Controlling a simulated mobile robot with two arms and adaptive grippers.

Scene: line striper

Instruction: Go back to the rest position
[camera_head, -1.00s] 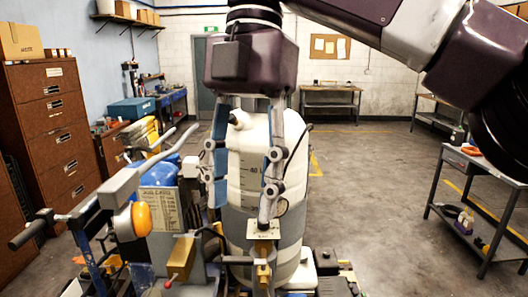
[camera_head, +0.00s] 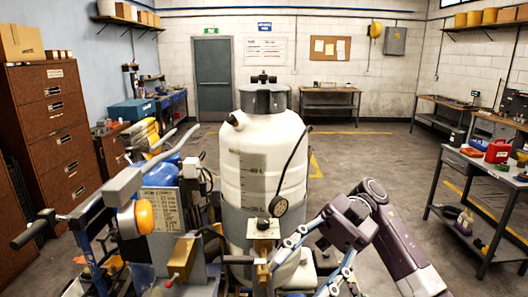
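The line striper (camera_head: 195,225) stands in front of me, with handlebars and an orange lamp at its left. Its white tank (camera_head: 262,160) is upright with a grey lid (camera_head: 263,97) seated on top. My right gripper (camera_head: 300,280) is low at the tank's right front, below the lid and clear of it. My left gripper is out of view.
A dark cart (camera_head: 480,175) with a red can (camera_head: 498,150) stands at the right. Brown drawer cabinets (camera_head: 50,135) stand at the left. A workbench (camera_head: 330,100) is along the back wall. The floor between the machine and the back wall is clear.

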